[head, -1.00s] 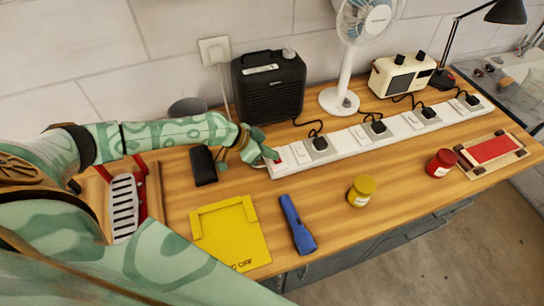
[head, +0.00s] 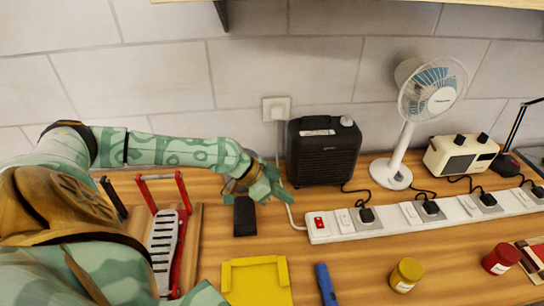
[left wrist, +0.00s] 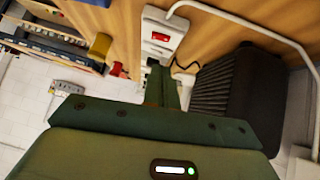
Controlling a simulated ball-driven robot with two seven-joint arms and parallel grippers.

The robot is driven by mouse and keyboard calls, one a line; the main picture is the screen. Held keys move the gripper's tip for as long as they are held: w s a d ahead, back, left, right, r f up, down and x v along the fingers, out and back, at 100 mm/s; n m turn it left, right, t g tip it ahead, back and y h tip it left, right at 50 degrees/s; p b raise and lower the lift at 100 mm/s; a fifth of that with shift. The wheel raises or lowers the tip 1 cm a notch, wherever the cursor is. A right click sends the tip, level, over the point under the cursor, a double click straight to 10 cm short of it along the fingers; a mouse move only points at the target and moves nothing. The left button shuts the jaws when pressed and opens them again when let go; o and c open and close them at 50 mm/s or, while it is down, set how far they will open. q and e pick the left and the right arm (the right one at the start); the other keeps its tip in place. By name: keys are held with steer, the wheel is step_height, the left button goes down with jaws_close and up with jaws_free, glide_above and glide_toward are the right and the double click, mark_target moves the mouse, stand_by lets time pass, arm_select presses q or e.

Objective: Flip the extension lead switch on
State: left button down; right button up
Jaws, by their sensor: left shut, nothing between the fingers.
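The white extension lead (head: 345,231) lies along the bench, with several sockets and plugs. Its red switch (head: 319,222) is at the left end and is uncovered in the head view; whether it is on or off I cannot tell. The lead's end (left wrist: 157,49) and the red switch (left wrist: 161,37) also show in the left wrist view, beyond the fingers. My left gripper (head: 287,196) is shut and empty, a little left of and behind the switch end, apart from it. It also shows in the left wrist view (left wrist: 164,88). My right gripper is not in view.
A black heater (head: 324,157) stands right behind the left gripper. A black box (head: 244,216) lies below the gripper. A white fan (head: 398,170), a cream radio (head: 460,155), a yellow tray (head: 256,281), a blue torch (head: 326,284) and two jars stand around the lead.

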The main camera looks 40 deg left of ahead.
arm_select(q)
steer(key=shift+v, duration=2.35)
steer(key=w+d+p, duration=0.1)
steer(key=d+p, duration=0.1)
steer(key=p, duration=0.1)
steer(key=w+d+p, duration=0.1)
steer(key=d+p, duration=0.1)
steer(key=p, duration=0.2)
steer(key=shift+w+f, duration=0.15)
steer(key=shift+w, duration=0.05)
steer(key=shift+d, duration=0.1)
